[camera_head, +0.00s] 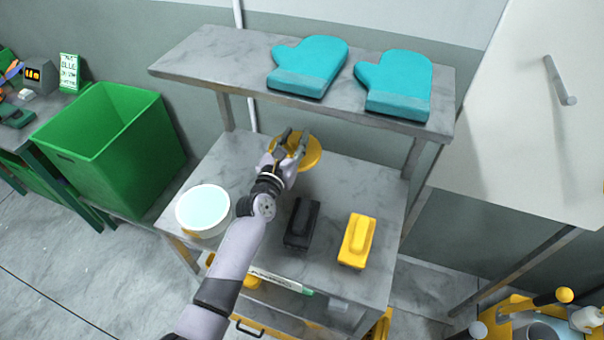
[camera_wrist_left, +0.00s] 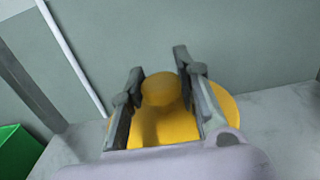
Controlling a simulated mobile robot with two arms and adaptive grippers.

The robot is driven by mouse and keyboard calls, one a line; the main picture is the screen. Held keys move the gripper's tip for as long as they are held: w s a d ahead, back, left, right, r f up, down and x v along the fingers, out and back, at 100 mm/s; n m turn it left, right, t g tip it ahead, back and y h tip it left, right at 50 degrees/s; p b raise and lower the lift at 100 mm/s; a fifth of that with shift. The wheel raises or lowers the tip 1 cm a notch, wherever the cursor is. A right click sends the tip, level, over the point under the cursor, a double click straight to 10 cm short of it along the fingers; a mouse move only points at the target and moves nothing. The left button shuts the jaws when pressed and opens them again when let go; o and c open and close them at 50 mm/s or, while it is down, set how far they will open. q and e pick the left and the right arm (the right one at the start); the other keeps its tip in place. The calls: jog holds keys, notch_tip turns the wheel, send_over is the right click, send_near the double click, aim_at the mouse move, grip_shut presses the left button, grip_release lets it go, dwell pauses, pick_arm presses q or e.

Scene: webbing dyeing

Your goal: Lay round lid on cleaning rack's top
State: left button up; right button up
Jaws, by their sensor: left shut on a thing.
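The round lid (camera_head: 314,152) is yellow with a raised knob. It is over the rear middle of the cleaning rack's lower marble top (camera_head: 340,184), below the upper shelf. My left gripper (camera_head: 290,146) reaches it from the front and is shut on it. In the left wrist view the lid (camera_wrist_left: 224,105) shows between and beyond the fingers of the gripper (camera_wrist_left: 160,92). I cannot tell whether the lid touches the surface. My right gripper is not in view.
A white round container (camera_head: 203,211) stands at the left of the top. A black brush (camera_head: 301,224) and a yellow brush (camera_head: 357,241) lie at the front. Two teal mitts (camera_head: 310,66) (camera_head: 395,84) lie on the upper shelf (camera_head: 215,60). A green bin (camera_head: 110,140) stands left.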

aim_at(293, 148)
pick_arm(q)
jog(key=f+b, duration=0.1)
jog(key=f, duration=0.1)
jog(key=f+b, duration=0.1)
jog(key=f, duration=0.1)
jog(key=shift+w+a+f, duration=0.1)
jog(key=shift+a+f, duration=0.05)
jog(key=shift+a, duration=0.05)
jog(key=shift+d+f+b, duration=0.1)
jog(key=shift+f+b, duration=1.8)
jog(key=shift+f, duration=0.15)
jog(key=o, duration=0.9)
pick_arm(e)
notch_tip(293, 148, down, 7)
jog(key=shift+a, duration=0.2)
pick_arm(q)
jog(key=shift+r+p, duration=0.25)
jog(key=shift+p, duration=0.05)
jog(key=shift+s+f, duration=0.2)
jog(key=shift+s, duration=0.15)
jog(key=b+v, duration=0.1)
jog(key=v, duration=1)
jog(key=shift+s+a+r+b, duration=0.15)
jog(key=shift+a+b, duration=0.1)
jog(key=shift+b, duration=0.1)
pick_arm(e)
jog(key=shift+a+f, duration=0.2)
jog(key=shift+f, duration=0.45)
